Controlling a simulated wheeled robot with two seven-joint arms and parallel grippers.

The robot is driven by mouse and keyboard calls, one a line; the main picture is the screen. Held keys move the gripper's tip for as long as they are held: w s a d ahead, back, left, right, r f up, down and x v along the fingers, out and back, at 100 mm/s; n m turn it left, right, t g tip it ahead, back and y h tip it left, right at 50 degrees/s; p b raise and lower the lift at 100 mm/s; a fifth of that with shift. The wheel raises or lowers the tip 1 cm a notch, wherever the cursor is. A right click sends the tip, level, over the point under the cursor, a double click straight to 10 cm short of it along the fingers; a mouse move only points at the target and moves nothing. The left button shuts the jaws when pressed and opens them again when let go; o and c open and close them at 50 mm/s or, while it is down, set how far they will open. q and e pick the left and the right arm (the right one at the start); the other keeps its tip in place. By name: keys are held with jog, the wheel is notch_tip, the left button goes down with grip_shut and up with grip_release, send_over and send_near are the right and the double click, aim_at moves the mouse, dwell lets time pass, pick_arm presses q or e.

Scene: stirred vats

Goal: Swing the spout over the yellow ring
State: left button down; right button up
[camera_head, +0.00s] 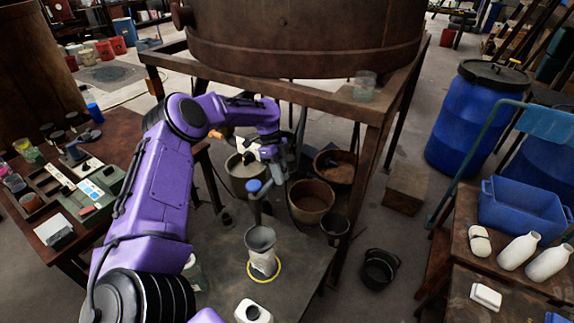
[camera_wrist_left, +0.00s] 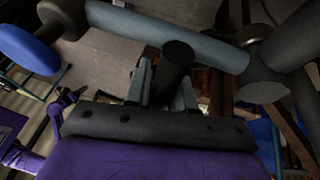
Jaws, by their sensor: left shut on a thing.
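The spout (camera_head: 268,187) is a blue-grey pipe with a blue cap at its near end, where it turns down. In the left wrist view the spout's pipe (camera_wrist_left: 207,45) runs across the top, with the blue cap at left. My left gripper (camera_head: 272,152) is shut on a dark round handle (camera_wrist_left: 178,58) that sticks out from the pipe. The yellow ring (camera_head: 279,270) lies on the grey bench top, around the foot of a pale vessel (camera_head: 262,262) with a grey funnel-like top (camera_head: 260,238). The spout's down end appears just above this top; the exact gap is unclear.
A big brown vat (camera_head: 300,35) stands on a wooden frame behind. Brown pots (camera_head: 311,202) sit past the spout. A white bottle (camera_head: 252,312) stands in front of the ring. A cluttered table (camera_head: 120,130) is at left; blue barrels and a blue crate (camera_head: 520,215) are at right.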

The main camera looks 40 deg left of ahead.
pick_arm(q)
jog(key=shift+a+r, duration=0.15)
jog(key=shift+a, duration=0.05)
dwell(0.3)
jog(key=c, duration=1.1)
grip_release()
jog(key=shift+o, duration=0.2)
jog(key=shift+a+r, duration=0.15)
jog(key=shift+r, duration=0.05)
jog(key=b+v, duration=0.1)
jog(key=v, duration=0.9)
